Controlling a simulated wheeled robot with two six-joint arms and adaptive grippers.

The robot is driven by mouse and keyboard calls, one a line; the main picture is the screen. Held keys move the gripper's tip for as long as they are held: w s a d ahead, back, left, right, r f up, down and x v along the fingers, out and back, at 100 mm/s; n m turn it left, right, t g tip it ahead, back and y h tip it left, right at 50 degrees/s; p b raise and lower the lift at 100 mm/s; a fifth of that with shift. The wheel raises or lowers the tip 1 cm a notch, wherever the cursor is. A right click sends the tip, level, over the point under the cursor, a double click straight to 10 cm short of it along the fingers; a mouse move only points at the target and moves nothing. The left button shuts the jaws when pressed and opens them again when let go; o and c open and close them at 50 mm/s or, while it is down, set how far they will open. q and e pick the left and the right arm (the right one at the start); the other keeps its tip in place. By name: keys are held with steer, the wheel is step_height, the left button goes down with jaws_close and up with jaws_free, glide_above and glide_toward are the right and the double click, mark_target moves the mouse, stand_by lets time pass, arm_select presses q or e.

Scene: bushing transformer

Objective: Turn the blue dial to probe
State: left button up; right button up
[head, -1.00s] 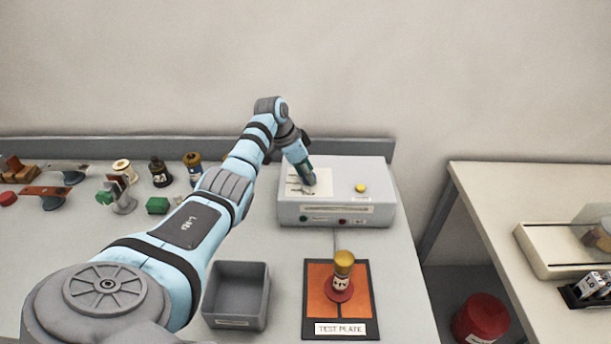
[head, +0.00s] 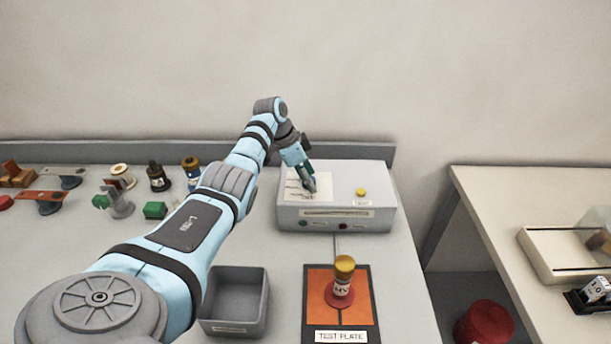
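My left gripper (head: 309,184) points down at the white panel (head: 297,192) on top of the grey instrument box (head: 382,180). Its fingertips are at the panel's middle. The blue dial cannot be made out; the gripper covers that part of the panel. The panel's printed markings are too small to read. I cannot tell whether the fingers are open or shut on something. My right gripper is not in view.
A yellow button (head: 361,192) is on the box's right. In front are an empty grey bin (head: 236,325) and the test plate (head: 313,312) with a yellow-capped bushing (head: 343,281). Several small parts lie at the left. A side table (head: 478,195) stands right.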

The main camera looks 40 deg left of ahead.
arm_select(q)
steer(key=shift+r, duration=0.1)
steer(key=shift+a+r, duration=0.2)
steer(key=shift+r, duration=0.1)
steer(key=v, duration=1.1)
steer(key=shift+s, duration=0.15)
steer(key=shift+r, duration=0.1)
